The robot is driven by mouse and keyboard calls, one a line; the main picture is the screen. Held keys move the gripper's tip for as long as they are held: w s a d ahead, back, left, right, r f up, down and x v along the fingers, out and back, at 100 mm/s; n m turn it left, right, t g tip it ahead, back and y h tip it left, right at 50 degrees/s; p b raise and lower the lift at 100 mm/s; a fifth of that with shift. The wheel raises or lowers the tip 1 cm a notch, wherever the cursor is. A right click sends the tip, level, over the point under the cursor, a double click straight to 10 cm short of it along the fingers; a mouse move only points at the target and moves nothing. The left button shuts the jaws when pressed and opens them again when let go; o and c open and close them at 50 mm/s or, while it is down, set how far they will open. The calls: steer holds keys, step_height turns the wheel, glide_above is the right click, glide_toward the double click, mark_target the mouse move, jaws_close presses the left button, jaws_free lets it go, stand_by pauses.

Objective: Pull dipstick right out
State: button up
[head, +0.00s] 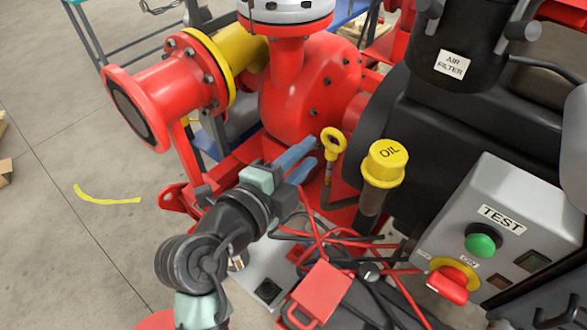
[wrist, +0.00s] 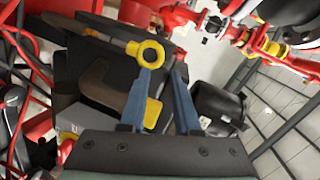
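The dipstick (head: 334,152) has a yellow ring handle and stands upright in its tube beside the red pump, left of the yellow OIL cap (head: 386,165). My gripper (head: 311,152) is open, its two blue fingers pointing at the handle from the left. The fingertips are close to the ring, with a small gap in the head view. In the wrist view, the ring (wrist: 159,47) lies just beyond the tip of the left finger, not centred between the fingertips (wrist: 166,70). Nothing is held. The dipstick's lower part is hidden.
A grey TEST box (head: 500,215) with a green button and red switch stands at the right. Red and black cables (head: 330,240) and a red padlock-shaped piece (head: 320,290) lie below my gripper. The red pump body (head: 305,95) and flanged pipe (head: 165,88) stand behind and left.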

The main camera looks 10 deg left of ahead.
steer(key=shift+v, duration=1.65)
steer(key=w+d+r+n+t+y+p, duration=0.1)
steer(key=w+r+n+t+y, duration=0.3)
steer(key=r, duration=0.8)
steer(key=s+d+r+n+t+p, duration=0.1)
steer(key=r+n+t, duration=0.35)
steer(key=r, duration=0.75)
steer(key=s+d+r+n+t+y, duration=0.1)
steer(key=s+r+n+t, duration=0.1)
steer(key=s+r+n, duration=0.3)
steer(key=s+d+r+n+t, duration=0.1)
steer(key=r+n, duration=0.2)
steer(key=r, duration=0.4)
steer(key=s+d+r+n+t+y, duration=0.1)
steer(key=s+d+r+n+t, duration=0.1)
steer(key=s+r+n, duration=0.3)
step_height(320, 180, down, 39)
steer(key=w+m+b, duration=0.1)
steer(key=b, duration=3.9)
steer(key=shift+w+a+f, duration=0.2)
steer(key=shift+w, duration=0.05)
